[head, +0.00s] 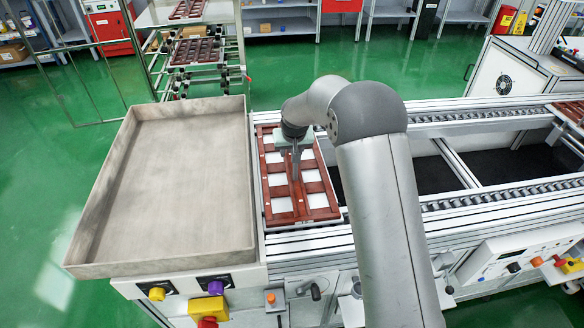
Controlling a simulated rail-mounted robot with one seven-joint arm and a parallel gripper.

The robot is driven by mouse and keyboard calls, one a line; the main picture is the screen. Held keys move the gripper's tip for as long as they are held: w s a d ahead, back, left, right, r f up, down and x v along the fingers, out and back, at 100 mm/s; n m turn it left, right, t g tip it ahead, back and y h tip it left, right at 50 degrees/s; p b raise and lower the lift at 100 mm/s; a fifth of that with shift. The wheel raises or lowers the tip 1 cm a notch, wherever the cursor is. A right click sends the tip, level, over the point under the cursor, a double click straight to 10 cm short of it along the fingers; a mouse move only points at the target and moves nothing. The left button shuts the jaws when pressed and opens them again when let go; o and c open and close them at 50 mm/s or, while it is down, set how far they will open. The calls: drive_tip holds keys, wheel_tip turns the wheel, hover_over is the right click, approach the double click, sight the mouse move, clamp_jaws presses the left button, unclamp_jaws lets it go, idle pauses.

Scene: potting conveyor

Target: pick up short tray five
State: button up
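A red-brown tray (322,212) with several pale rectangular openings lies flat on the conveyor, just right of the large grey bin. My gripper (296,173) points down over the middle of this tray, at its central bar. The fingertips are small here, and I cannot tell whether they touch the bar or are closed on it. My arm hides part of the tray's right side. Similar brown trays stand on the rack at the back, one on a middle level (196,52) and one higher (188,8). No readable number shows on any tray.
A large empty grey bin (110,160) stands left of the tray, its raised wall close beside it. Conveyor rails (490,200) run right, with another brown tray (572,110) at the far right edge. Control buttons (207,289) line the front. Green floor lies behind.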

drive_tip(key=shift+c, duration=0.3)
clamp_jaws()
idle(1.1)
